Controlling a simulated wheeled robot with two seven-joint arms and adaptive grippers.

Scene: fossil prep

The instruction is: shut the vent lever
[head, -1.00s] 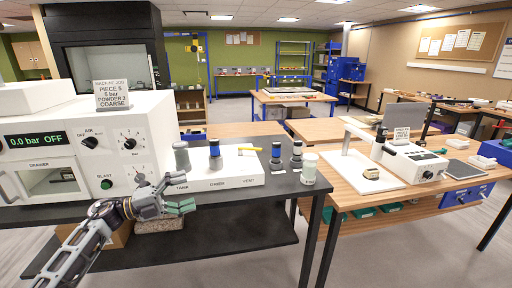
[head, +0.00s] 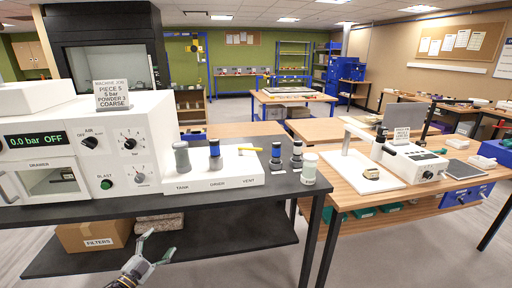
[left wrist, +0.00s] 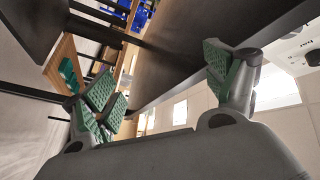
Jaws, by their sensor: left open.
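The vent lever (head: 250,149) is a small yellow handle near the right end of a white block (head: 215,183) marked TANK, DRIER and VENT. It lies roughly level, pointing right. My left gripper (head: 158,247) is low at the bottom of the head view, in front of the dark bench and below its top, well away from the lever. It is open and empty. In the left wrist view its green-padded fingers (left wrist: 165,85) are spread apart, and the lever does not show. My right gripper is in neither view.
A white blasting machine (head: 85,150) reading 0.0 bar OFF stands left of the block. A grey cylinder (head: 181,156) and a blue-banded one (head: 215,155) stand on the block. Small jars (head: 297,155) stand to its right. The dark bench top's front edge (head: 150,208) lies above my gripper.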

